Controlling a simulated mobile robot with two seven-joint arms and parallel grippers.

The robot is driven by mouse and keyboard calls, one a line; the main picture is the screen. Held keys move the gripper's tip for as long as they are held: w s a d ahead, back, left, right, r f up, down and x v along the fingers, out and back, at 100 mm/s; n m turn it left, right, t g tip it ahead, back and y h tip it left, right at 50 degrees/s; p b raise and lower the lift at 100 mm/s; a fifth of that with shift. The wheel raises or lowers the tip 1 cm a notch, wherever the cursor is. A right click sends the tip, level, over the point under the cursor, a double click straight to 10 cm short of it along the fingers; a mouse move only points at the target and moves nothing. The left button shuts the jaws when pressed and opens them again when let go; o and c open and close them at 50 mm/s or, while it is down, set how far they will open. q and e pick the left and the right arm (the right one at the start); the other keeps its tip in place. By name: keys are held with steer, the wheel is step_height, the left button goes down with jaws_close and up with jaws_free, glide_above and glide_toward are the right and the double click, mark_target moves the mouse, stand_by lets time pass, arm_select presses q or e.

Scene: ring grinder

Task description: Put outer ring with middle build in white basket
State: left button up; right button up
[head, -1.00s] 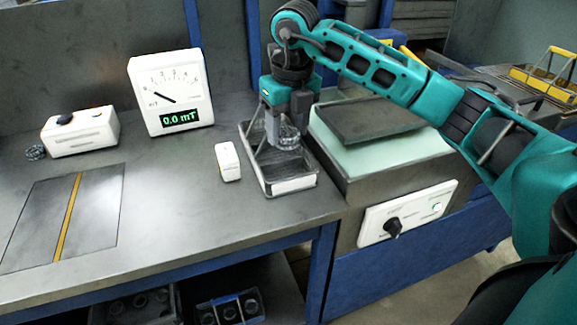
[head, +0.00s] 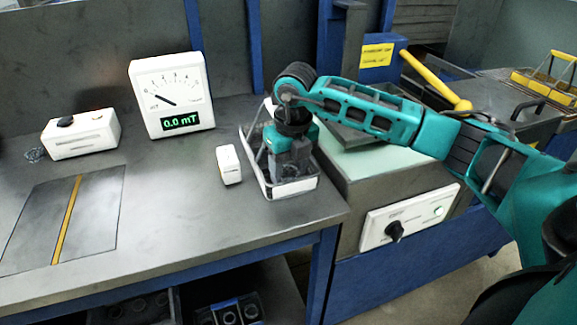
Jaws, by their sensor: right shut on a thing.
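The basket (head: 292,187), with a white front plate and grey wire rim, stands on the workbench near its right end. My right gripper (head: 290,172) points down inside the basket, shut on the metallic outer ring. The fingertips and the ring are hidden by the gripper body and the basket front, so I cannot tell whether the ring touches the basket floor. My left gripper is not in view.
A small white block (head: 229,164) stands just left of the basket. A white meter (head: 172,95) reads 0.0 mT behind it. A white box (head: 80,133) and a small ring (head: 35,155) are at the far left. The grinder (head: 390,182) adjoins the basket's right. The bench's middle is clear.

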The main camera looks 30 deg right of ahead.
steer(key=o, duration=0.8)
steer(key=shift+f, duration=0.1)
steer(key=shift+o, duration=0.2)
steer(key=shift+r, duration=0.3)
step_height(320, 180, up, 12)
steer(key=s+p, duration=0.1)
steer(key=shift+s+f, duration=0.2)
steer(key=shift+s, duration=0.05)
